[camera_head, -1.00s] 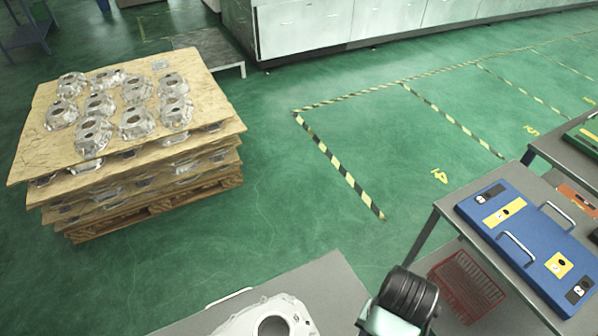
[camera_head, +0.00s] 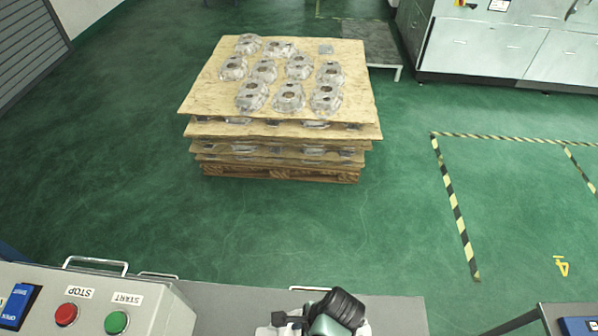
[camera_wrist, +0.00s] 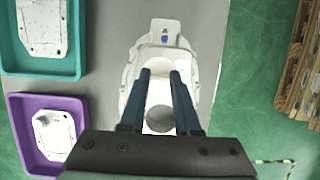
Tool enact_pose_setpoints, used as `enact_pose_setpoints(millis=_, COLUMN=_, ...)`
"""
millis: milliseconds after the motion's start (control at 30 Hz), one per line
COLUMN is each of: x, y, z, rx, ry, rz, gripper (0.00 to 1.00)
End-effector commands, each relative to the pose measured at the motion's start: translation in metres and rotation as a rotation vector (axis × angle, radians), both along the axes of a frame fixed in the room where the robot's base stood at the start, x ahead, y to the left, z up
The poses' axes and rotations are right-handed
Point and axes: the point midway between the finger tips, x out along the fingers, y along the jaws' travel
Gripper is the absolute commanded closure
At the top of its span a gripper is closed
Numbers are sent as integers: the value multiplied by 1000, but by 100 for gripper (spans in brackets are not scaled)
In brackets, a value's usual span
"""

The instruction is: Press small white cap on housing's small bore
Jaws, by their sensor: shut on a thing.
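The white-grey housing (camera_wrist: 132,70) lies on the grey bench top under my gripper in the wrist view. Its large round bore (camera_wrist: 160,119) shows between my fingers, and a flat tab with a blue oval spot (camera_wrist: 164,40) is at its far end. My gripper (camera_wrist: 164,75) is over the housing, its two dark fingers a small gap apart and shut on a white piece, likely the small white cap. The cap's outline blends with the white housing, so its height and any contact cannot be told. The small bore cannot be made out. In the head view my arm hides most of the housing.
A teal tray (camera_wrist: 76,40) and a purple tray (camera_wrist: 84,112), each with a pale plate-like part, stand left of the housing. A control box (camera_head: 160,312) with START and STOP buttons stands on the bench. A pallet stack (camera_head: 205,95) of castings is beyond, across open floor.

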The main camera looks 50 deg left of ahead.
Motion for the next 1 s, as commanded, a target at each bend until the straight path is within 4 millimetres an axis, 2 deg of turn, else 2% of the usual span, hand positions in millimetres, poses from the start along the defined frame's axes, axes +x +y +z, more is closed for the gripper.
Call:
enact_pose_setpoints(millis=367, x=0, y=0, z=3, rx=-2, ry=0, rz=3, gripper=100)
enact_pose_setpoints(millis=800, x=0, y=0, z=-41, rx=-2, ry=1, rz=3, gripper=100)
enact_pose_setpoints(millis=1000, x=1, y=0, z=-55, rx=-2, ry=0, rz=4, gripper=100)
